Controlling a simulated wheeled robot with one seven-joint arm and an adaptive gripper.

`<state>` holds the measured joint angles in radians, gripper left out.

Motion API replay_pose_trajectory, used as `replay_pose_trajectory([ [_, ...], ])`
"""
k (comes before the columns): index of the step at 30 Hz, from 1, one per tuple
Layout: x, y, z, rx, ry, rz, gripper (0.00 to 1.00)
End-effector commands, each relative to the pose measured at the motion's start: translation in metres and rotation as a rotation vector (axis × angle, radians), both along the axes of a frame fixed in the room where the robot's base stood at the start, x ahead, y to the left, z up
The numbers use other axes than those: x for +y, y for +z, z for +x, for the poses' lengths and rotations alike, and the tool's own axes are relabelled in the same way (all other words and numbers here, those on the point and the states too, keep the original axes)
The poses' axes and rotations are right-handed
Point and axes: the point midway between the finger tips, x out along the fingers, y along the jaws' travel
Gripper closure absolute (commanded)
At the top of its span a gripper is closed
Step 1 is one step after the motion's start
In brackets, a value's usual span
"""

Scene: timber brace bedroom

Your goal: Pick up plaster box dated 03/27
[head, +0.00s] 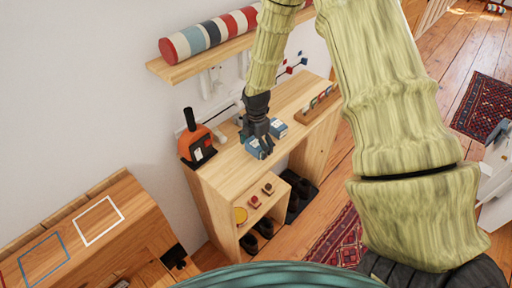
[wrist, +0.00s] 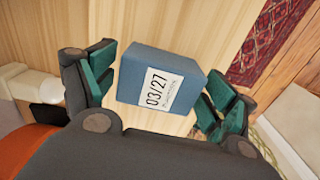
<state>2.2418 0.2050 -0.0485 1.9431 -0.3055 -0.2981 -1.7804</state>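The plaster box (wrist: 185,68) is blue with a white label reading 03/27, and in the wrist view it lies between the two green-padded fingers of my gripper (wrist: 160,92). Small gaps show on both sides, so the gripper is open around it and not clamped. In the head view my dark gripper (head: 259,143) is low over the wooden cabinet top, at a blue-and-white box (head: 253,149) partly hidden by the fingers. A second similar box (head: 279,128) sits just behind to the right; its label is not readable.
An orange device (head: 197,142) with a black handle stands left of my gripper on the cabinet (head: 225,165). A wooden holder (head: 318,105) with small items is at the back right. A striped roll (head: 210,35) lies on the wall shelf (head: 180,73) above.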

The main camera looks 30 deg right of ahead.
Motion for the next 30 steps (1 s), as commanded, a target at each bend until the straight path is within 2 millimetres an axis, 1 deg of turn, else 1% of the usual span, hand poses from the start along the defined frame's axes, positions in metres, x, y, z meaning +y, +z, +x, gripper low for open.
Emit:
replay_pose_trajectory([
  [1, 0.0, 0.0, 0.0, 0.0, 0.0, 0.0, 0.32],
  [5, 0.0, 0.0, 0.0, 0.0, 0.0, 0.0, 0.55],
  [6, 0.0, 0.0, 0.0, 0.0, 0.0, 0.0, 0.58],
  [14, 0.0, 0.0, 0.0, 0.0, 0.0, 0.0, 0.58],
  [19, 0.0, 0.005, 0.001, -0.001, 0.001, 0.0, 0.58],
  [23, 0.0, 0.014, 0.001, -0.002, 0.0, 0.001, 0.58],
  [29, 0.0, 0.035, 0.001, -0.003, 0.001, 0.001, 0.58],
  [30, 0.009, 0.033, -0.008, 0.0, 0.004, 0.0, 0.58],
])
